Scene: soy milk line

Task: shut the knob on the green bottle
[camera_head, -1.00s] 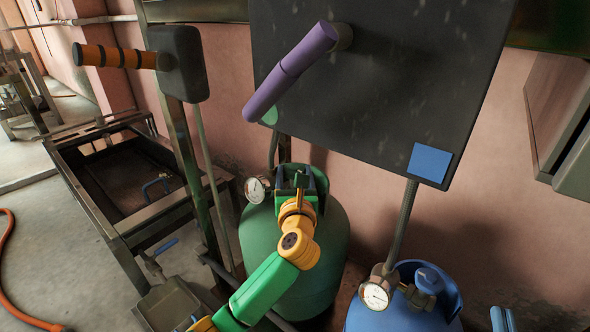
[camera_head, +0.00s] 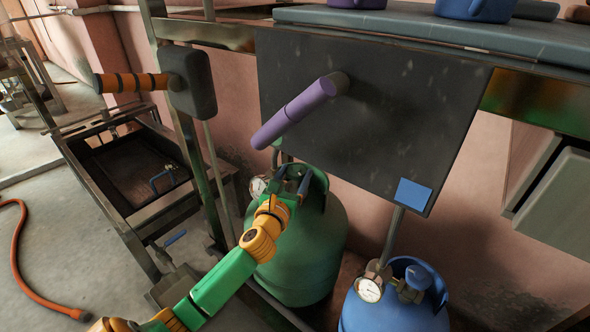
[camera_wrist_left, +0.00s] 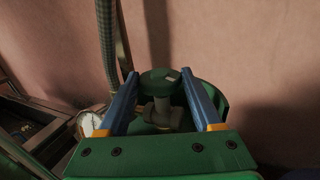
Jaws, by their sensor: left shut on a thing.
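The green bottle (camera_head: 315,245) stands on the floor below a dark panel. Its round green knob (camera_wrist_left: 160,80) shows on a grey valve stem in the left wrist view. My left gripper (camera_head: 293,181) is at the bottle's top, inside the collar. In the left wrist view, the blue fingers of my left gripper (camera_wrist_left: 160,77) are on either side of the knob and shut on it. In the head view the gripper hides the knob. My right gripper is not in view.
A pressure gauge (camera_head: 258,187) sits left of the green bottle's top. A blue bottle (camera_head: 395,310) with its own gauge (camera_head: 369,290) stands to the right. A purple handle (camera_head: 295,112) sticks out from the dark panel (camera_head: 385,130) above the gripper. An orange hose (camera_head: 35,290) lies on the floor.

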